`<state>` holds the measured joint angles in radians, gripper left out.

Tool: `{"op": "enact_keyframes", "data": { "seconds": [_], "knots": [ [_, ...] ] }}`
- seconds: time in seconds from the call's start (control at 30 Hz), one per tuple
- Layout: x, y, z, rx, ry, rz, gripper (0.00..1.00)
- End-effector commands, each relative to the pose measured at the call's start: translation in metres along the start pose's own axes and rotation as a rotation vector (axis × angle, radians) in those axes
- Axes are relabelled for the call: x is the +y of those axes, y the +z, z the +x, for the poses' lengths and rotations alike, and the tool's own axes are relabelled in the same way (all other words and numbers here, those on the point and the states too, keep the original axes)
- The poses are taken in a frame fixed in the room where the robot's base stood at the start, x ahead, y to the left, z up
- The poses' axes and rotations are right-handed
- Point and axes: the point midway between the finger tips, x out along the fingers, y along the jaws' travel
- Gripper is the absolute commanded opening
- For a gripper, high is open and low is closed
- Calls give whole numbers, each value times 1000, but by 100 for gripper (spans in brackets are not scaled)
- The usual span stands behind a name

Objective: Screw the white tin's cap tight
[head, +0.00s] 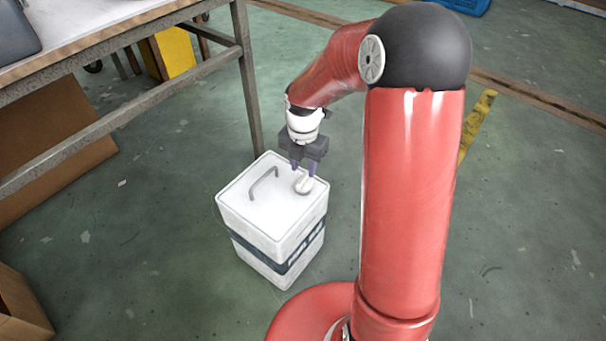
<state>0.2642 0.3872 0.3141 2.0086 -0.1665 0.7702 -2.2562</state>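The white tin (277,218) stands upright on the green floor, with a dark band around its sides and a grey wire handle (263,183) on its top. Its white round cap (304,186) sits near the right corner of the top. My gripper (304,173) points down directly over the cap, with its two purple-tipped fingers apart, one to each side. The fingertips are very close to the cap; I cannot tell whether they touch it. The cap's threads and its seat are hidden.
A metal-framed workbench (110,115) stands at the left, one leg (246,80) close behind the tin. Cardboard boxes (50,155) lie under and beside it. A yellow object (174,52) is further back. The floor (520,220) to the right is clear.

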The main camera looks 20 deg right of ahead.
Motion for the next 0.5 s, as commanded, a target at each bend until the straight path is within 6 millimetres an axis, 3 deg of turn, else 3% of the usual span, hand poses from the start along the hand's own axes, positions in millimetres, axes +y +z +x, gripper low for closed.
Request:
{"op": "enact_keyframes", "data": {
  "seconds": [0.2,0.5],
  "knots": [
    [0,0,30,1,0,0,34],
    [0,0,36,-1,0,1,34]
  ]
}}
